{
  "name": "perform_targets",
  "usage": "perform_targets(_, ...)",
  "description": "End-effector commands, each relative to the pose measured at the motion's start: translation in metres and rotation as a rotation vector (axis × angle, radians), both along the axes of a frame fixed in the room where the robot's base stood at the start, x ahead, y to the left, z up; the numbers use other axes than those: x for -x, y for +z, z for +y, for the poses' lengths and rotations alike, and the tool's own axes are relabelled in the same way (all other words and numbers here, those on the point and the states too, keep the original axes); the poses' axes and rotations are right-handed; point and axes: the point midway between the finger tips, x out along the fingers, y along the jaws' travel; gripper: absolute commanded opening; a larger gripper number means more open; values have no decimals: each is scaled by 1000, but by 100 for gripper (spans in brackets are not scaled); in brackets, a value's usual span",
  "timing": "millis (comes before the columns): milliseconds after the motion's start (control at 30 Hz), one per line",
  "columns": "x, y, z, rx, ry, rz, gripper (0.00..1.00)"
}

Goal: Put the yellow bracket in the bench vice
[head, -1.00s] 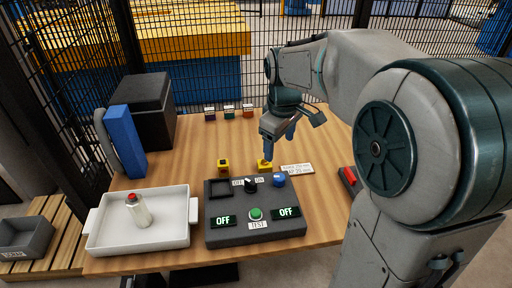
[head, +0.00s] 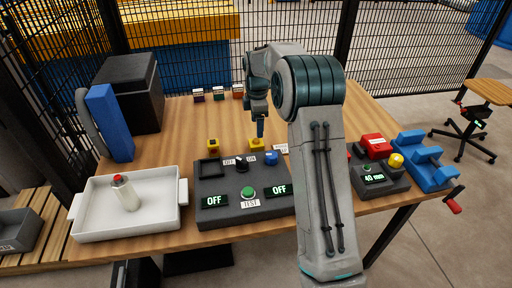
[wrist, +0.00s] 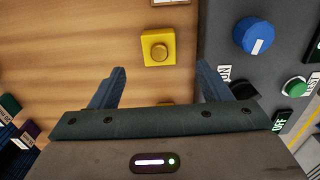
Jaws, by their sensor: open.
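Two small yellow pieces stand on the wooden table behind the control box: a right one (head: 256,144) and a left one (head: 213,146). I cannot tell for sure which is the yellow bracket. In the wrist view the right piece (wrist: 158,47) is a square with a round boss on top; the other is mostly hidden behind my gripper. My gripper (wrist: 161,75) is open and empty, pointing down, its fingertips apart from that piece in the picture. In the head view my gripper (head: 260,128) overlaps the right piece. The blue bench vice (head: 424,160), with a red handle, is at the right table end.
The grey control box (head: 240,213) with its blue knob (head: 271,157) stands close in front of the pieces. A white tray (head: 90,228) holds a red-capped bottle. A small device with a yellow button (head: 396,160) stands beside the vice. Small coloured blocks (head: 218,94) line the back.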

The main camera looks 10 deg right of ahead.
Motion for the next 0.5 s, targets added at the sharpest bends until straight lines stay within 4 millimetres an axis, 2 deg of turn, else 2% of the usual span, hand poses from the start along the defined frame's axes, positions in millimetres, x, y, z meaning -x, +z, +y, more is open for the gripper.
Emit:
perform_targets(100, 0, -23, 0, 0, -1, 2, 71)
perform_targets(367, 0, -43, 1, 0, -1, -1, 71)
perform_targets(500, 0, -63, 2, 1, -1, 2, 71)
